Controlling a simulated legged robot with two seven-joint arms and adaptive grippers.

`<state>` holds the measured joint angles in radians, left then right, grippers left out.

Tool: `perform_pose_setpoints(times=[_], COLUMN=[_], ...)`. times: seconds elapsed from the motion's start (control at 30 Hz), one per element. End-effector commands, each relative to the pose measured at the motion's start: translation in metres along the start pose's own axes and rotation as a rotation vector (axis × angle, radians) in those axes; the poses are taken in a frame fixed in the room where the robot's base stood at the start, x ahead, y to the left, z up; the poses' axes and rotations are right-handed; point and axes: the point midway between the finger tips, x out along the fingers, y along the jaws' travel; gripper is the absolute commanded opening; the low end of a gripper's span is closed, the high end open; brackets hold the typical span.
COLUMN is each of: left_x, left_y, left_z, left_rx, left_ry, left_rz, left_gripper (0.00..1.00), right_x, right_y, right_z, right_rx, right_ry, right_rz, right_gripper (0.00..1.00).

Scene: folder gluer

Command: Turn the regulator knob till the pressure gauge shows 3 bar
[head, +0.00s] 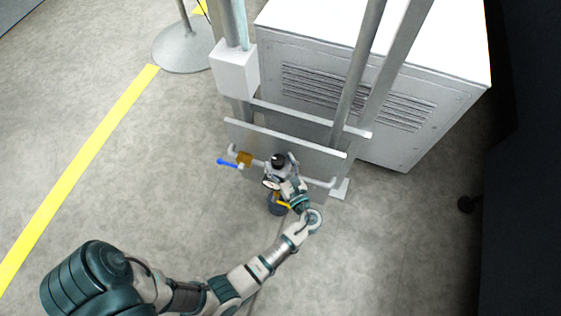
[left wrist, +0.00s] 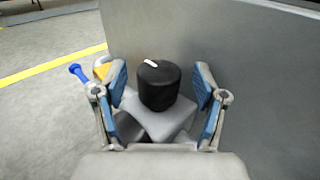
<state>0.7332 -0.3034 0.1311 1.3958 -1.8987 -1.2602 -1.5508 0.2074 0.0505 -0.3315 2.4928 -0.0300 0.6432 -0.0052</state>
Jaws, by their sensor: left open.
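The regulator knob (left wrist: 158,86) is a black cylinder with a white mark on its top, on a grey regulator body (left wrist: 158,122). In the head view the knob (head: 279,160) sits on the pipe in front of a grey panel. My left gripper (left wrist: 160,88) is open, with one blue-padded finger on each side of the knob and a gap on both sides. In the head view my left gripper (head: 284,178) largely covers the regulator. The pressure gauge (head: 270,184) shows only as a small pale disc edge, and its reading cannot be made out. My right gripper is not in view.
A brass valve with a blue lever (head: 227,163) is on the pipe to the left. Metal posts (head: 357,75) and a grey panel (head: 300,146) stand behind. A white cabinet (head: 350,95) is at the back.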

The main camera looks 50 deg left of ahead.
Motion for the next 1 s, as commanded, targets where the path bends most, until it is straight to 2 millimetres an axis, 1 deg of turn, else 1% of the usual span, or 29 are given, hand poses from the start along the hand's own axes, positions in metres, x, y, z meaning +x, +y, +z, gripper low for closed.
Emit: perform_pose_setpoints(times=[0.07,0.17,0.4,0.5,0.6,0.7,0.93,1.0], left_x=[-0.009,-0.028,-0.082,-0.099,-0.110,-0.116,-0.118,-0.118], left_y=[0.000,0.000,-0.001,-0.002,-0.002,-0.001,-0.001,-0.001], left_z=[-0.001,-0.001,-0.002,-0.001,-0.001,-0.001,-0.001,-0.001], left_rx=[0.001,0.002,0.001,0.002,0.000,0.001,0.000,0.000], left_ry=[0.001,0.003,0.002,0.000,-0.001,-0.001,0.000,0.000], left_rz=[-0.002,-0.003,-0.003,-0.004,-0.003,-0.001,-0.002,-0.001], left_gripper=[0.71,0.71,0.71,0.71,0.71,0.71,0.71,0.71], right_x=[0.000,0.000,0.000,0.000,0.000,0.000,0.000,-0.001], right_y=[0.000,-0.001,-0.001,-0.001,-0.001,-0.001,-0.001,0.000], right_z=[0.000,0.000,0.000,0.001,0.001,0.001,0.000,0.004], right_rx=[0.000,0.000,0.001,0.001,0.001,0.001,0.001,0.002], right_ry=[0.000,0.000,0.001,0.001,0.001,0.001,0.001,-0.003], right_rz=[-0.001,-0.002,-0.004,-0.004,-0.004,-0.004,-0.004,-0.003], right_gripper=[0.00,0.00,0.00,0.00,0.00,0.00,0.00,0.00])
